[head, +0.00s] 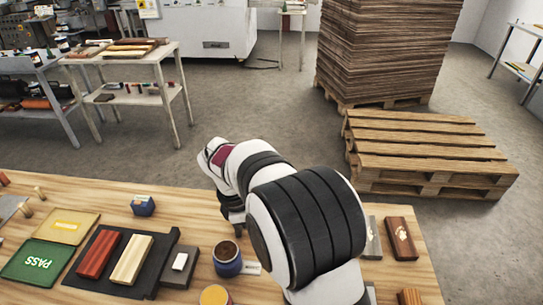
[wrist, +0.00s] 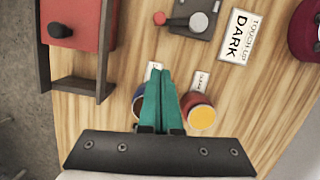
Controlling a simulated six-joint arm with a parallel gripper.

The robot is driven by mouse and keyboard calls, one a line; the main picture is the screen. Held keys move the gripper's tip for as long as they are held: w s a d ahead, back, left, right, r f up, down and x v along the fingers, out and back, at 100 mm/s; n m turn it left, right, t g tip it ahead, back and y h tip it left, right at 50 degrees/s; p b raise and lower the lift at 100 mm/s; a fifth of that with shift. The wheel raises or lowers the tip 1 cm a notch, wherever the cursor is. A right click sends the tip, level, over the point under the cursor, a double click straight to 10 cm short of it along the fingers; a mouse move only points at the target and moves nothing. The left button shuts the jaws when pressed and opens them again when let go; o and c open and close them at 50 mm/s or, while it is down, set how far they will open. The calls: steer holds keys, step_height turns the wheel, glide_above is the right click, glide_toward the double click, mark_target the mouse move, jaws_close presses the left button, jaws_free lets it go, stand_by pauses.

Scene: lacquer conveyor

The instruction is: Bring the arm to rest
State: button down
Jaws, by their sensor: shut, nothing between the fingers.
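My gripper (wrist: 160,78) shows in the wrist view with its teal fingers together and nothing between them. In the head view my gripper (head: 237,226) is a small dark shape pointing down over the wooden table (head: 170,195), behind a blue jar with brown contents (head: 227,262). My arm spans the right middle of the head view and hides part of the table. In the wrist view the fingertips appear between two jars, one with a yellow top (wrist: 202,116) on the right and one mostly covered on the left. I cannot tell the fingers' height above the table.
A black tray (head: 150,283) holds a red block (head: 98,255) and a pale block (head: 131,259). A green PASS mat (head: 36,262), a yellow mat (head: 70,227) and a small blue box (head: 143,206) lie left. Brown blocks (head: 402,240) lie right. A pallet (head: 425,155) stands beyond.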

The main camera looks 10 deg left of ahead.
steer(key=s+d+r+m+y, duration=0.2)
steer(key=s+d+r+m, duration=0.2)
steer(key=s+d+m, duration=0.35)
steer(key=s+d+r+m+y, duration=0.1)
steer(key=s+d+r+m, duration=0.45)
steer(key=s+m, duration=0.35)
steer(key=s+d+f+m+y, duration=0.1)
steer(key=s+f+m, duration=0.1)
steer(key=s+m, duration=0.6)
steer(key=shift+s+f+y, duration=0.15)
steer(key=shift+s+y, duration=0.05)
steer(key=shift+y, duration=0.1)
